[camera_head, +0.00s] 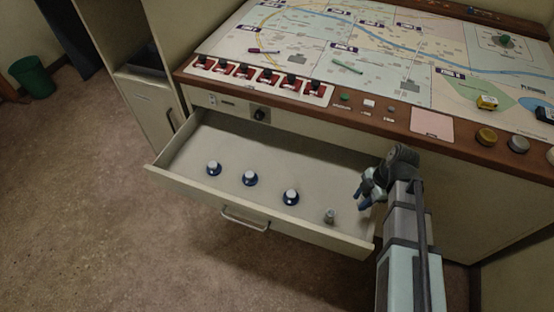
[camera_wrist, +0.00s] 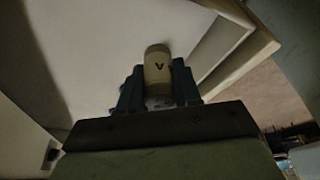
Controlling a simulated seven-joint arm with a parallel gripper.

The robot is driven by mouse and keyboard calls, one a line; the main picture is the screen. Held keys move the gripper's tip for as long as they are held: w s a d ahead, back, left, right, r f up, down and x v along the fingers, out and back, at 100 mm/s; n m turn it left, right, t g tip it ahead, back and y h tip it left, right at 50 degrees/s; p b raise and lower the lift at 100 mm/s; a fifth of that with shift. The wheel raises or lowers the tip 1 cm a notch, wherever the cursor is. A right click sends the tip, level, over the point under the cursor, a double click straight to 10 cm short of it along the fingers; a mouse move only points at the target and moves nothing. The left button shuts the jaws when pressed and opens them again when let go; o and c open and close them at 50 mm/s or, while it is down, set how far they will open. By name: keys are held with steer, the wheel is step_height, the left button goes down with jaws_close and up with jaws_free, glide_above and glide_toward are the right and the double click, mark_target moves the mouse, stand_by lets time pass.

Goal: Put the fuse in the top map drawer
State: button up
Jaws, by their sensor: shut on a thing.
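The top map drawer (camera_head: 190,150) is pulled out under the map console. My gripper (camera_head: 363,196) is over the drawer's right end, fingers pointing down and left. In the wrist view, my gripper (camera_wrist: 158,88) is shut on the fuse (camera_wrist: 157,66), a tan cylinder with a dark letter mark. The drawer's pale floor and wall (camera_wrist: 225,60) show beyond it. In the head view, a small grey cylinder (camera_head: 330,216) is near the drawer's front right, a little left of the fingers; I cannot tell whether it is the held fuse.
Three blue-and-white round pieces (camera_head: 250,178) stand in a row along the drawer floor. The drawer front has a metal handle (camera_head: 245,219). The back of the drawer floor is clear. The console edge (camera_head: 380,122) overhangs behind my gripper.

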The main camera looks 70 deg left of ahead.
mark_target(349, 220)
steer(key=shift+s+r+n+h, duration=0.1)
steer(key=shift+n+h, duration=0.3)
steer(key=shift+n, duration=0.9)
steer(key=shift+f, duration=5)
steer(key=shift+f, duration=0.1)
steer(key=o, duration=1.1)
steer(key=v, duration=1.2)
